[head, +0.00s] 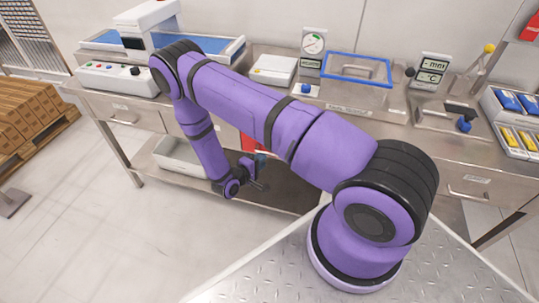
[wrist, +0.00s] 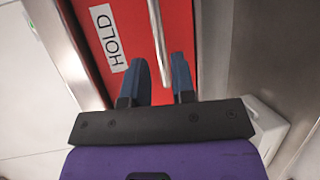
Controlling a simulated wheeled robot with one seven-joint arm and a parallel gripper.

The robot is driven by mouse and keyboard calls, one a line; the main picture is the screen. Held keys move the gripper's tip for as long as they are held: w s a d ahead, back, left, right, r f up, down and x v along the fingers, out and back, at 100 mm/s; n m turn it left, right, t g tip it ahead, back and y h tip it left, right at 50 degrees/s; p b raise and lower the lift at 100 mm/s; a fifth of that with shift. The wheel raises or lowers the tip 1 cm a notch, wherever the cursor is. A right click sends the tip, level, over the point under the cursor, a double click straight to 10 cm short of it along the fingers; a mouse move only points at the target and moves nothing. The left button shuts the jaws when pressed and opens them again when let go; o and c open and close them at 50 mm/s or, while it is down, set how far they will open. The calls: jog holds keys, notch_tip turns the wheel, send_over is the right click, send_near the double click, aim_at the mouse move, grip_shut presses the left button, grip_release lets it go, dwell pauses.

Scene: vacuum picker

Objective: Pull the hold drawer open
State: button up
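The hold drawer has a red front with a white HOLD label (wrist: 110,38) in the wrist view, and the red front (wrist: 82,12) fills the upper middle. Its metal bar handle (wrist: 157,30) runs down the picture to between my fingers. My gripper (wrist: 160,65) is open, with one blue finger on each side of the handle in the picture. I cannot tell whether the fingers touch it. In the head view a bit of the red drawer (head: 251,144) shows under the counter behind my arm, with my gripper (head: 258,172) close by. The drawer looks shut.
The steel counter (head: 350,108) carries a blue-rimmed tray (head: 356,69), a scale (head: 273,69) and displays. A white bin (head: 180,160) sits on the lower shelf. Boxes on a pallet (head: 30,115) stand at left. The floor in front at left is clear.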

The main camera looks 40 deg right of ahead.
jog(key=shift+x, duration=3)
grip_shut()
